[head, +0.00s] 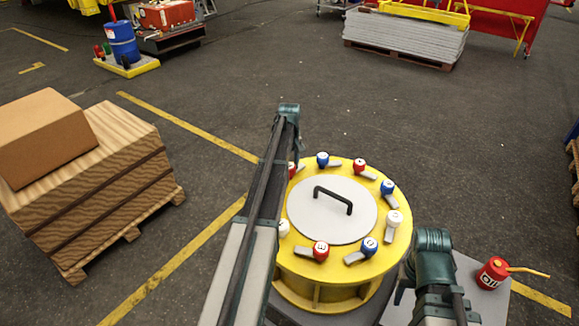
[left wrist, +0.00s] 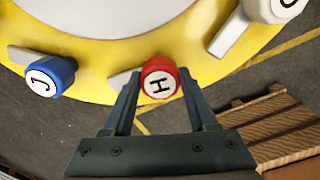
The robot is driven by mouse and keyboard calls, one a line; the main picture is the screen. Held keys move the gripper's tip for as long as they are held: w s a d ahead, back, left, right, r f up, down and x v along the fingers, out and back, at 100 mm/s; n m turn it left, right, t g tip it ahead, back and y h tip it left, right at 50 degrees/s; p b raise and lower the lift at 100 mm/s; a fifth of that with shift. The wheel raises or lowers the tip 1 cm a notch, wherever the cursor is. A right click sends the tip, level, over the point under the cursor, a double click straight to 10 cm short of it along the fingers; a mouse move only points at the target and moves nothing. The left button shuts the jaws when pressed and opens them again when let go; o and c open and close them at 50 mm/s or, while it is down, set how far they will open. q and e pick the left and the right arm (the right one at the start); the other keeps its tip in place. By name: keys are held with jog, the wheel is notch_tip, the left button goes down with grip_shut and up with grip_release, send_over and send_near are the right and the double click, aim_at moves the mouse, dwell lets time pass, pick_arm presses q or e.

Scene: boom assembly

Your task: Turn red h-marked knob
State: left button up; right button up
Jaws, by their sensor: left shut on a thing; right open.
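The red H-marked knob (left wrist: 158,84) is on the yellow ring, with its grey lever pointing to the upper left in the left wrist view. My left gripper (left wrist: 158,74) has one finger on each side of this knob and is shut on it. In the head view, a red knob (head: 291,168) shows partly behind my left arm; its letter is hidden there. The round yellow unit (head: 333,283) has a grey lid with a black handle (head: 335,197). My right arm shows at the lower right, but its gripper does not.
A blue J knob (left wrist: 50,76) and a white knob (left wrist: 270,8) flank the red one. Several more lettered knobs ring the lid. A red oil can (head: 493,272) stands at the right. A wooden crate (head: 95,190) on a pallet stands at the left.

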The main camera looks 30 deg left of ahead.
aim_at(290, 165)
dwell(0.6)
pick_arm(q)
jog(key=o, duration=1.4)
jog(key=shift+r, duration=0.1)
notch_tip(290, 165, up, 14)
jog(key=p, duration=1.3)
jog(key=shift+f+p, duration=0.2)
jog(key=shift+p, duration=0.2)
